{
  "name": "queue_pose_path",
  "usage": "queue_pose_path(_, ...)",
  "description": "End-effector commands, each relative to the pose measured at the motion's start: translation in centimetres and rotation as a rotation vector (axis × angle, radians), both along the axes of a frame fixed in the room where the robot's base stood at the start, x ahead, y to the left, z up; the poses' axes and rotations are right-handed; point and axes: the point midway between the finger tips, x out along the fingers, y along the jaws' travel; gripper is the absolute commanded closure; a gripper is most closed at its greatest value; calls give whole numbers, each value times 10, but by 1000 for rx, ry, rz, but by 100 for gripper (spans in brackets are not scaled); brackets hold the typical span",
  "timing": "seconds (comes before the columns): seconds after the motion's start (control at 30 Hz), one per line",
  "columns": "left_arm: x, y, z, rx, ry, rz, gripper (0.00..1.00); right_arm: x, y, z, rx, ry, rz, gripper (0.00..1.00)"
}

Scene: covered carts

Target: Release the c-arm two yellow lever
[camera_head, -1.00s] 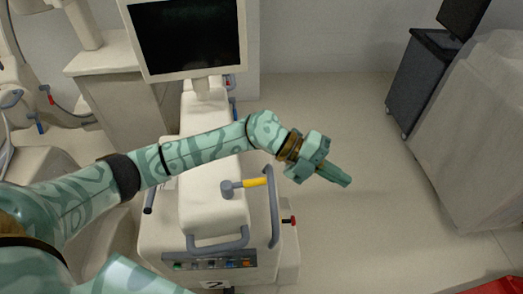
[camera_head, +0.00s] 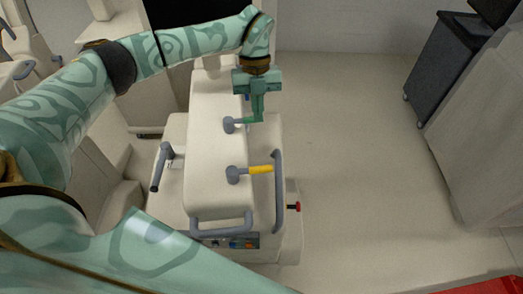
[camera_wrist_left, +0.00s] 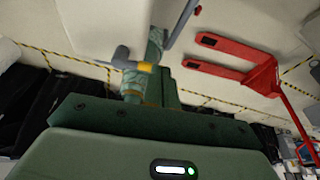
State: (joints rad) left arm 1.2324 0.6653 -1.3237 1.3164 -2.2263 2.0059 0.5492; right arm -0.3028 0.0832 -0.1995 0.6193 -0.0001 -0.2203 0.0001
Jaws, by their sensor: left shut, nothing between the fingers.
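The c-arm cart (camera_head: 212,190), a covered white machine, stands in the middle of the head view. On its top, a near lever has a grey hub (camera_head: 233,174) and a yellow handle (camera_head: 261,169) pointing right. A farther lever shows its grey hub (camera_head: 230,125); its handle is mostly hidden behind my left gripper (camera_head: 256,119). That gripper is shut and empty, fingers pointing down the picture at this lever. In the left wrist view, the fingers (camera_wrist_left: 156,42) overlap a lever with a grey hub (camera_wrist_left: 121,55) and yellow band (camera_wrist_left: 146,67). I cannot tell whether they touch.
A grey bar handle (camera_head: 278,190) runs along the cart's right side, with a red knob (camera_head: 294,207) beyond it. A dark cabinet (camera_head: 449,70) and a covered machine (camera_head: 485,145) stand right. Floor between is clear. A red pallet jack (camera_wrist_left: 235,62) shows in the wrist view.

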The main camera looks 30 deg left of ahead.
Motion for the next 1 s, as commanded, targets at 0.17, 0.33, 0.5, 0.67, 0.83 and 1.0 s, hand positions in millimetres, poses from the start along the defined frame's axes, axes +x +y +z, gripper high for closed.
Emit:
queue_pose_path(0.17, -10, -7, -32, -2, 6, -2, 100, 1, 0, 7, 1, -2, 0, 64)
queue_pose_path(0.33, -19, -13, -68, -2, 5, -1, 100, 2, 1, 12, 1, -3, -1, 64)
queue_pose_path(0.5, -36, -24, -83, -4, 4, -4, 100, 3, 3, 23, 4, -5, -2, 64)
queue_pose_path(0.67, -49, -33, -87, -3, 0, -2, 100, 5, 5, 30, 7, -7, -2, 64)
queue_pose_path(0.83, -54, -36, -89, -2, 0, 0, 100, 4, 5, 32, 7, -7, -1, 64)
queue_pose_path(1.0, -54, -37, -90, -2, 0, 0, 100, 4, 5, 31, 6, -8, -1, 64)
